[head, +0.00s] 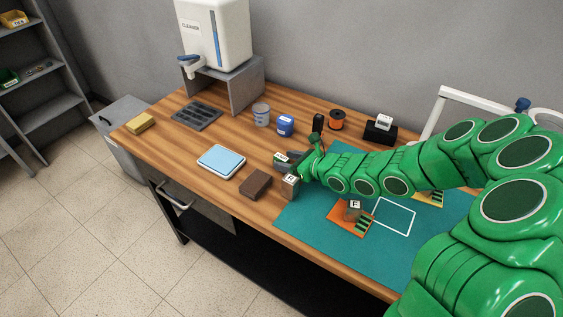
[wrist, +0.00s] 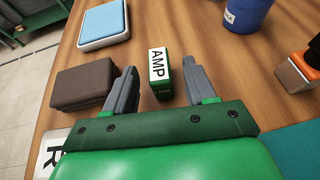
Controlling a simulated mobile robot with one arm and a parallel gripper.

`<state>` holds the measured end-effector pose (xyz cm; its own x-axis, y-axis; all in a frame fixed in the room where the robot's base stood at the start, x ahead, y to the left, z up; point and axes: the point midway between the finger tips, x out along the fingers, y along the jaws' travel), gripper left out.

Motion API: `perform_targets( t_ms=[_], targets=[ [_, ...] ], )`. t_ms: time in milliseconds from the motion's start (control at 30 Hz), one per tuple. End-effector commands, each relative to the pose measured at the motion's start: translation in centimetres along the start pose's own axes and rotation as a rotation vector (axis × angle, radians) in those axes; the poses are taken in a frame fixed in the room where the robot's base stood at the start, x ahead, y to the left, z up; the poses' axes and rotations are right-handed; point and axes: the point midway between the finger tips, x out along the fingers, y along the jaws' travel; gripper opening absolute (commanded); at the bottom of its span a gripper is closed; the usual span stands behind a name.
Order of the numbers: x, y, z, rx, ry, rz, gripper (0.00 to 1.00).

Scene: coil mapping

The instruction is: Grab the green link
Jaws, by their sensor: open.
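The green link (wrist: 161,86) is a small upright green block with a white top label reading AMP. It stands on the wooden bench. In the head view the green link (head: 281,160) is partly hidden by my gripper (head: 290,159). In the wrist view my gripper (wrist: 160,68) is open, with one grey finger to the left of the link and one to the right. A gap shows on both sides of it, so neither finger appears to touch it. I cannot tell how far down the fingers reach.
A brown block (wrist: 84,88) lies close to the left finger. A block labelled R (head: 290,187) stands just in front of my gripper. A blue sponge tray (head: 221,161) and a blue cup (head: 285,125) are nearby. A teal mat (head: 300,215) lies to the right.

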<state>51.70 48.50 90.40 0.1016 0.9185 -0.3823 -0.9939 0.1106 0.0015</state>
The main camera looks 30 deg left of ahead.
Motion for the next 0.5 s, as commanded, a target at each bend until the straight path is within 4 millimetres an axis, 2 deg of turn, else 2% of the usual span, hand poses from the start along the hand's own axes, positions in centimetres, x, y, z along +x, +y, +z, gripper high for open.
perform_targets(
  t_ms=[300,500],
  targets=[
    [3.5,0.0,-0.2,-0.003,0.005,0.0,0.55],
    [4.5,0.0,-0.1,-0.002,0.001,0.001,0.55]
  ],
)
